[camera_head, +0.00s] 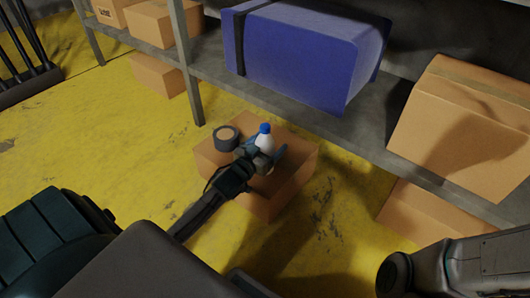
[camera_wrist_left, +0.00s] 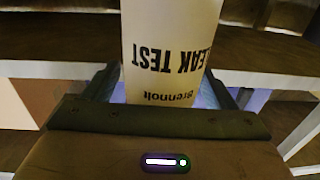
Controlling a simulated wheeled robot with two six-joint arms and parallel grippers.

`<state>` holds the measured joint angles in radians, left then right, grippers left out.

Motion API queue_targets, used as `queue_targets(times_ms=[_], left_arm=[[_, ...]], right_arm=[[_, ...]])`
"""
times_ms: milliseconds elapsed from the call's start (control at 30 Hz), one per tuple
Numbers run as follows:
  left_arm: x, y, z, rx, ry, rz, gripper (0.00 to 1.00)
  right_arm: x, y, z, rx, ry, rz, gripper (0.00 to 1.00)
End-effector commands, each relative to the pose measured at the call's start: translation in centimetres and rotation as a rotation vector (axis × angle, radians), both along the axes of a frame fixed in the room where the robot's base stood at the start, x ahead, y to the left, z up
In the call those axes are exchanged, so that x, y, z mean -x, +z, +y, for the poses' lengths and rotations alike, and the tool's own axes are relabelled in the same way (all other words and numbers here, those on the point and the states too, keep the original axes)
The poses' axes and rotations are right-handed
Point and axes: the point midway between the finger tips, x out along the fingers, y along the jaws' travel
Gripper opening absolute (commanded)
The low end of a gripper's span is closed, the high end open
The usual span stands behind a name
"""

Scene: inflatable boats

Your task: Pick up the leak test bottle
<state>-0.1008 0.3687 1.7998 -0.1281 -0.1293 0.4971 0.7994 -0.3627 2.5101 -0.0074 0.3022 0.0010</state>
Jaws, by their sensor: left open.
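The leak test bottle is white with a blue cap (camera_head: 265,128). It stands upright on a cardboard box (camera_head: 295,188) on the yellow floor. My left gripper (camera_head: 268,158) is open at the bottle, with its fingers on either side of it. In the left wrist view the white bottle (camera_wrist_left: 170,50) fills the middle and its printed "LEAK TEST" label reads upside down. The gripper's fingers (camera_wrist_left: 165,95) show on both sides of the bottle there. I cannot tell whether they touch it. My right arm shows at the lower right, but its gripper is out of view.
A dark tape roll (camera_head: 226,138) lies on the same box, left of the bottle. A grey shelf (camera_head: 375,135) behind holds a large blue bundle (camera_head: 300,55) and cardboard boxes (camera_head: 470,120). Yellow floor (camera_head: 100,140) is free to the left.

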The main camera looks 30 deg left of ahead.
Motion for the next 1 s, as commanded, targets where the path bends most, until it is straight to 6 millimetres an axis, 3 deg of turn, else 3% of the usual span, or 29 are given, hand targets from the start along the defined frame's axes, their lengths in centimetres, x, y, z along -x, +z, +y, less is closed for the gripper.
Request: queue_targets(times_ms=[233,567,1000], left_arm=[[-0.1,0.0,0.0,0.0,0.0,0.0,0.79],[-0.1,0.0,0.0,0.0,0.0,0.0,0.16],[-0.1,1.1,0.0,0.0,-0.001,-0.003,0.16]], right_arm=[[0.0,0.0,0.0,0.0,0.0,0.0,0.36],[0.0,0.0,0.0,0.0,0.0,0.0,0.36],[0.0,0.9,0.0,0.001,-0.002,0.0,0.36]])
